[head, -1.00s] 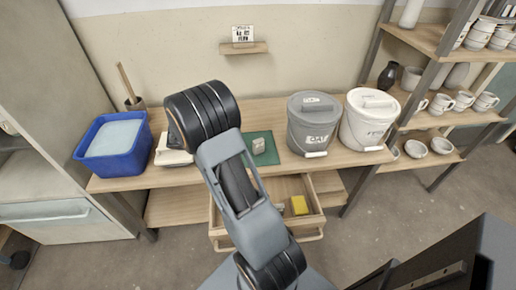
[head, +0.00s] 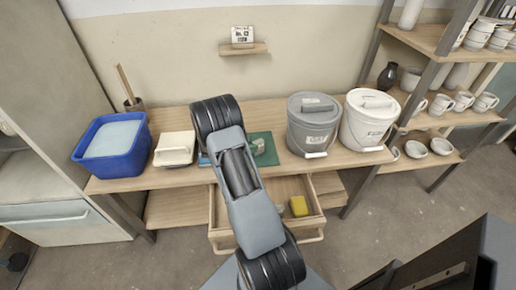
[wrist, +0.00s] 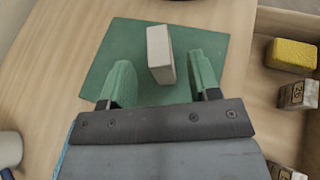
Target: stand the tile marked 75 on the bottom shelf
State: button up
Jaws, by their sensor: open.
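A pale grey block-like tile (wrist: 158,50) stands upright on a green mat (wrist: 105,62) in the wrist view. No number is readable on the sides that show. My gripper (wrist: 159,72) is open, with one green finger on each side of the tile's near end and gaps to both. In the head view the tile (head: 259,146) shows beside my arm, which hides my fingers. Smaller tiles marked with numbers (wrist: 298,95) lie in the open drawer. A low shelf (head: 170,207) runs under the bench. The rack's lowest visible shelf (head: 430,163) is at the right.
The drawer (head: 313,218) is pulled out and holds a yellow sponge (head: 299,206). A grey bucket (head: 313,125) and a white bucket (head: 368,120) stand right of the mat. The under-bench shelf's left part looks clear.

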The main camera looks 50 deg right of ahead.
aim_at(254, 143)
jog(key=shift+x, duration=2.6)
jog(key=shift+f, duration=0.1)
grip_shut()
